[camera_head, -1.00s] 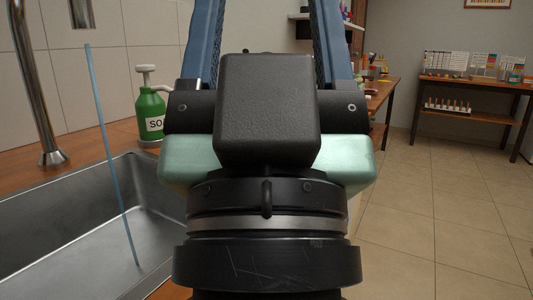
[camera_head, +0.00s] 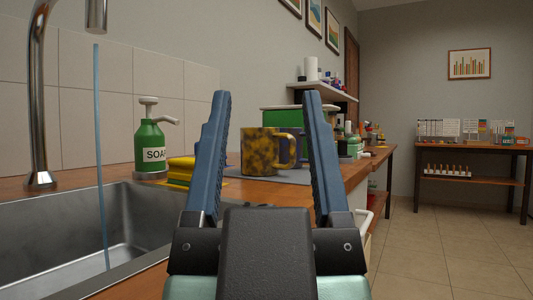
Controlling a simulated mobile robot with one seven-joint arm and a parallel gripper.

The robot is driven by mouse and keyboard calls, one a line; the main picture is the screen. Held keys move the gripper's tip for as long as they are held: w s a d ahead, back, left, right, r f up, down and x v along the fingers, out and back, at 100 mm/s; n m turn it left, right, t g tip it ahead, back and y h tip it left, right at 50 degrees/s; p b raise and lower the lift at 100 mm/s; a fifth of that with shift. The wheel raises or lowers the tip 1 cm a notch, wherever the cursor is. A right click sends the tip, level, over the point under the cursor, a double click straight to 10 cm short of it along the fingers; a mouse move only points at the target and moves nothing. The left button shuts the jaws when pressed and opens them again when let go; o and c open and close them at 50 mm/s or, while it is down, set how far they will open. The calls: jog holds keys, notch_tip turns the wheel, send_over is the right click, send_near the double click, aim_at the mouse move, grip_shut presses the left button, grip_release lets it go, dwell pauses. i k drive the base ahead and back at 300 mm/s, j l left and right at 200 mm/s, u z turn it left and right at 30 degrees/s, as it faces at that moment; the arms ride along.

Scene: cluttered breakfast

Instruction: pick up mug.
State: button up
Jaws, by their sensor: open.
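A mug (camera_head: 259,152) with a mottled yellow and dark brown pattern stands upright on a grey mat (camera_head: 292,176) on the wooden counter. Its handle points right. In the picture it shows between the two blue fingers of my gripper (camera_head: 265,97), farther off than they are. My gripper is open and empty, with its fingers pointing forward and up, and no finger visibly touches the mug.
A sink (camera_head: 60,229) with a tap (camera_head: 40,178) and a thin blue water stream lies at left. A green box (camera_head: 285,121) is behind. Open floor (camera_head: 440,245) lies at right.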

aim_at(260, 147)
jog(key=k+l+u, duration=0.25)
jog(key=u, duration=0.25)
jog(key=k+l+u, duration=0.1)
jog(key=k+u, duration=0.25)
jog(key=u, duration=0.15)
jog(key=k+u, duration=0.35)
jog(key=u, duration=0.15)
